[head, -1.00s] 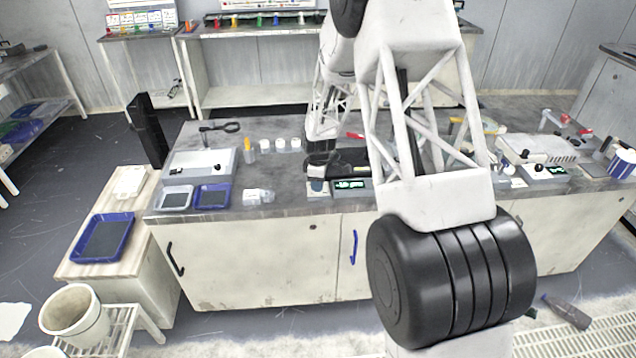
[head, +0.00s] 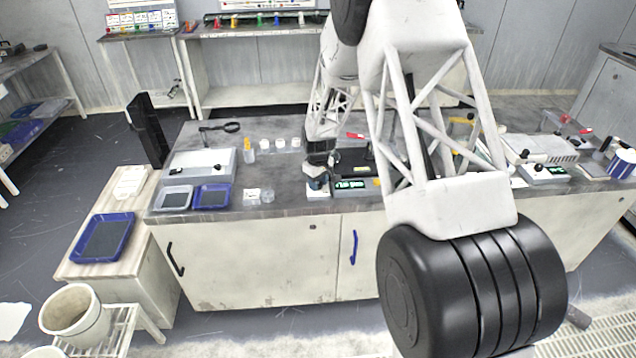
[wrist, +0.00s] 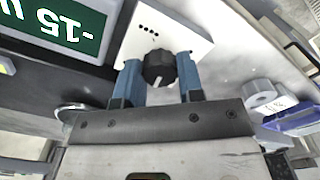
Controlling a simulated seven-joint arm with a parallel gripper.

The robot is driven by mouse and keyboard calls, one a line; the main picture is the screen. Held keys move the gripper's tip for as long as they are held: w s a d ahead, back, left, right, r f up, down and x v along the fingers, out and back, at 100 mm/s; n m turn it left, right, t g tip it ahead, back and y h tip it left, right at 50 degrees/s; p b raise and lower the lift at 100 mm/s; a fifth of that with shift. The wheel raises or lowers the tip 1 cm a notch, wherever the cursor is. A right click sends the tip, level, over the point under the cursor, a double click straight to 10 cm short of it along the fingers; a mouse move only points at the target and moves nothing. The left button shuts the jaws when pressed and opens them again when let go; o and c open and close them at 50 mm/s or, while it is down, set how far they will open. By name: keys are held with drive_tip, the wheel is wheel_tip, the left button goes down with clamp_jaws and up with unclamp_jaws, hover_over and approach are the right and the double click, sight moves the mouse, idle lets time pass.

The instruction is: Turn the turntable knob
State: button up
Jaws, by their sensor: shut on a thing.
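The knob (wrist: 158,66) is black and round with a white mark, on a white panel (wrist: 188,40) with a row of small dark dots. It sits between the two blue fingers of my gripper (wrist: 159,82) in the wrist view, and the gripper is shut on it. In the head view my gripper (head: 318,174) points down onto the small control box (head: 318,192) at the bench's front edge, hiding the knob. A green-lit display (head: 351,184) stands just right of the box; it also shows in the wrist view (wrist: 72,22).
Blue and grey trays (head: 211,207), small clear containers (head: 267,197) and white-capped jars stand left of the control box on the bench (head: 280,213). Another device with a black knob (head: 538,168) stands to the right. My arm blocks part of the bench.

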drive_tip(key=m, duration=0.5)
drive_tip(key=shift+m, duration=0.3)
drive_tip(key=m, duration=0.5)
idle(0.4)
drive_tip(key=o, duration=0.9)
drive_tip(key=shift+r, duration=0.1)
drive_tip(key=shift+r, duration=3.8)
